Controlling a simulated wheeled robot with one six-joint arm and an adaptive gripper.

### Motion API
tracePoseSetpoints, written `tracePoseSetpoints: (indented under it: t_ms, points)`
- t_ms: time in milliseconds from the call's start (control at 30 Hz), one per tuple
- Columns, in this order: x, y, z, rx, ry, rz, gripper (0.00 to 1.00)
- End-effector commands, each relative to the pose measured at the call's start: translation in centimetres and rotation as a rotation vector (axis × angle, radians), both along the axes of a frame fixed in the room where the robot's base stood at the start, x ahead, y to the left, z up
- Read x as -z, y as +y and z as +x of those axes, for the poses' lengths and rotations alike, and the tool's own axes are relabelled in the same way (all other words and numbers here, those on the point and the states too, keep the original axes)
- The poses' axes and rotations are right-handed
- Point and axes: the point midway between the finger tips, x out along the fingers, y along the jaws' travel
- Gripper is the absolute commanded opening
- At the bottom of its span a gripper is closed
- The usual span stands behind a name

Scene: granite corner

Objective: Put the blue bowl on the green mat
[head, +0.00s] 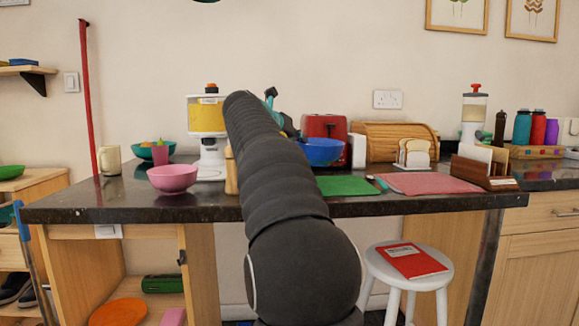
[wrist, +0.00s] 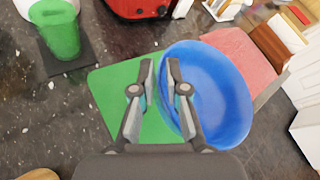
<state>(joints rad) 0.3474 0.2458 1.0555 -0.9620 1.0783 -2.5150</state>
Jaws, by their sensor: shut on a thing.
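The blue bowl (head: 321,151) is held above the counter and appears over the far part of the green mat (head: 345,186) in the head view. In the wrist view, my gripper (wrist: 161,72) is shut on the left rim of the blue bowl (wrist: 215,95). The bowl covers the right part of the green mat (wrist: 108,95) there, and its far side overlaps the pink mat. My arm hides most of the gripper in the head view. The visible left part of the green mat is bare.
A pink mat (head: 430,184) with a wooden holder (head: 485,170) lies right of the green mat. A red toaster (head: 325,127) and bread box (head: 385,140) stand behind. A pink bowl (head: 173,178) and a bottle (head: 231,172) stand left. A white stool (head: 423,282) is in front.

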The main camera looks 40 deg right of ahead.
Motion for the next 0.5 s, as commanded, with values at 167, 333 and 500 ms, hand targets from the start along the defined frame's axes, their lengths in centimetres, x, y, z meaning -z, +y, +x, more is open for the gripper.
tracePoseSetpoints:
  t_ms: [167, 333, 500]
  points:
    - [1.8, -0.2, 3.1, -0.002, 0.001, -0.001, 0.0]
    - [2.5, -0.2, 4.3, -0.003, -0.002, -0.002, 0.0]
    - [3.9, -0.2, 4.5, -0.004, 0.0, -0.001, 0.0]
